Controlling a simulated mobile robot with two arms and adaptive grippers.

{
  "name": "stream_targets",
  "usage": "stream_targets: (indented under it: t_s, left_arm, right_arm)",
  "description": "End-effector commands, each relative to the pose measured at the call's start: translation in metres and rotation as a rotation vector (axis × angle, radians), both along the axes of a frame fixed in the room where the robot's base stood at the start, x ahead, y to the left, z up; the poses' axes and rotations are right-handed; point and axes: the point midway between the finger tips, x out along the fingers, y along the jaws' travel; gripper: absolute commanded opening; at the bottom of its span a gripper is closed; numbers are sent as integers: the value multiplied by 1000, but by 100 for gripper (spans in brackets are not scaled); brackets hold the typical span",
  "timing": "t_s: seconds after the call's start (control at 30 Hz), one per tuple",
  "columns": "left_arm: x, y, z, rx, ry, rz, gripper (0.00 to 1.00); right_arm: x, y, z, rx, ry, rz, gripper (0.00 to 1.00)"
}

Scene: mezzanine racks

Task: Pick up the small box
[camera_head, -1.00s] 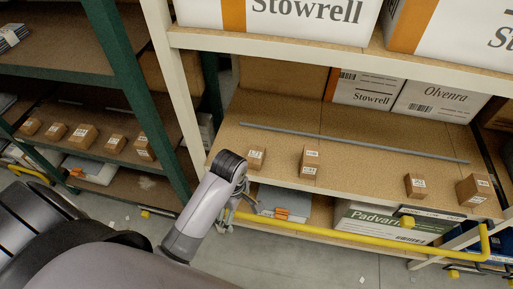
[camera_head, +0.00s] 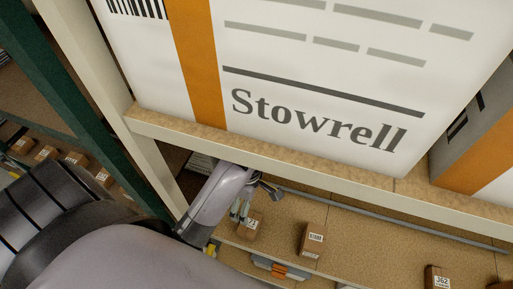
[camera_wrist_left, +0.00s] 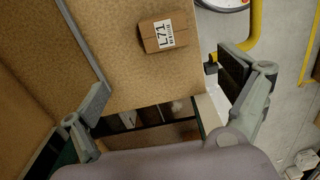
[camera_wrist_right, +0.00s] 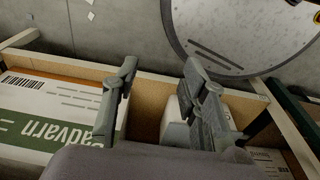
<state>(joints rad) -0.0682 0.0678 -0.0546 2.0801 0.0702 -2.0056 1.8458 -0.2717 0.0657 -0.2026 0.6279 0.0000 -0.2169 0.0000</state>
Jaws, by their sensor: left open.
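A small brown cardboard box (camera_head: 249,225) with a white label stands on the middle shelf board, near its left end. In the left wrist view the same box (camera_wrist_left: 163,33), labelled L71, lies beyond the fingertips, between their lines. My left gripper (camera_head: 256,199) is open and empty, close to this box; whether a finger touches it I cannot tell in the head view. In the left wrist view the fingers (camera_wrist_left: 165,82) stand wide apart. My right gripper (camera_wrist_right: 160,75) is open with nothing between its fingers, away from the small boxes. It is outside the head view.
Similar small boxes (camera_head: 313,240) stand farther right on the board. A grey strip (camera_head: 365,217) runs behind them. The upper shelf beam (camera_head: 290,165), carrying a large Stowrell carton (camera_head: 310,80), overhangs the left gripper. A pale rack post (camera_head: 110,110) stands to its left.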

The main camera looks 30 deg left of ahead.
Motion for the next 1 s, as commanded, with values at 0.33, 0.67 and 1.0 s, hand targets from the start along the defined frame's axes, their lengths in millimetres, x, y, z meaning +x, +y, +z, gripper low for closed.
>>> stream_targets:
  t_s: [0.33,0.67,1.0]
  left_arm:
    - [-3,0,-63,3,8,-2,94]
    - [-2,-1,-116,0,4,-1,94]
    - [-2,-2,-143,2,4,-2,94]
  right_arm:
    - [-48,-17,-2,-23,70,5,40]
    - [-26,-20,5,-25,36,4,40]
    - [-19,-7,16,-9,25,-3,40]
